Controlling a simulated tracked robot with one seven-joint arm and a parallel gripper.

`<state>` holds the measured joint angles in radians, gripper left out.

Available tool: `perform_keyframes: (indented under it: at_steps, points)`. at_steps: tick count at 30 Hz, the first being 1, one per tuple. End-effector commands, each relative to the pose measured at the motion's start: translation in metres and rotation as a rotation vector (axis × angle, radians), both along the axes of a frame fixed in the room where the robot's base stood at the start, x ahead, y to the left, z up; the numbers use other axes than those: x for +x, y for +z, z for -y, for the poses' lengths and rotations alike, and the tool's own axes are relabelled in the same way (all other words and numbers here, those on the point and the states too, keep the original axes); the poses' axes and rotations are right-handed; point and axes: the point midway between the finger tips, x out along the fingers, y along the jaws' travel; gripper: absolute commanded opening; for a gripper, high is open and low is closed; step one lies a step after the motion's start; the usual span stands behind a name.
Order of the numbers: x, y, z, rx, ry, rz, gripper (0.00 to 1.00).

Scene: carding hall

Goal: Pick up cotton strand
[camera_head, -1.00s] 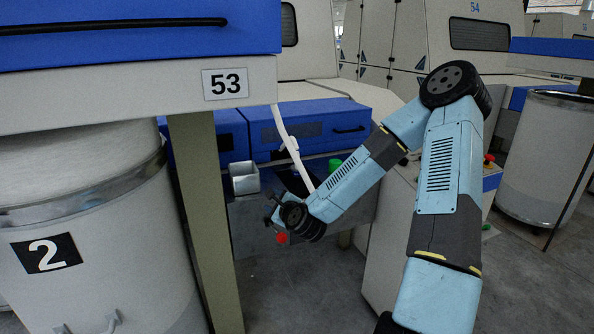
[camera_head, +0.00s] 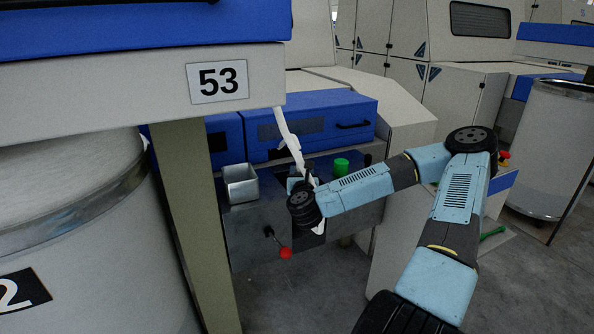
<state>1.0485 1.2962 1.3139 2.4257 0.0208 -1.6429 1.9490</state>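The white cotton strand (camera_head: 290,141) hangs from the right end of the machine part marked 53 and runs down to my gripper (camera_head: 310,180). My gripper is at the strand's lower stretch, in front of the grey metal panel. The wrist hides most of the fingers, so I cannot tell whether they are open or shut on the strand. A white piece of strand (camera_head: 318,228) shows just below the wrist.
A square metal cup (camera_head: 240,183) and a green cylinder (camera_head: 341,166) stand on the grey ledge. A red-knobbed lever (camera_head: 286,253) sticks out below. A beige post (camera_head: 193,220) and a large can (camera_head: 80,240) stand left.

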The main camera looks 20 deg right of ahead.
Motion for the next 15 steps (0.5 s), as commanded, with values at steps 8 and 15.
perform_keyframes:
  at_steps: [8,15]
  points:
    - [0.047,0.000,0.012,-0.002,0.003,0.000,0.52]
    - [0.071,-0.001,0.017,-0.003,0.007,-0.001,0.52]
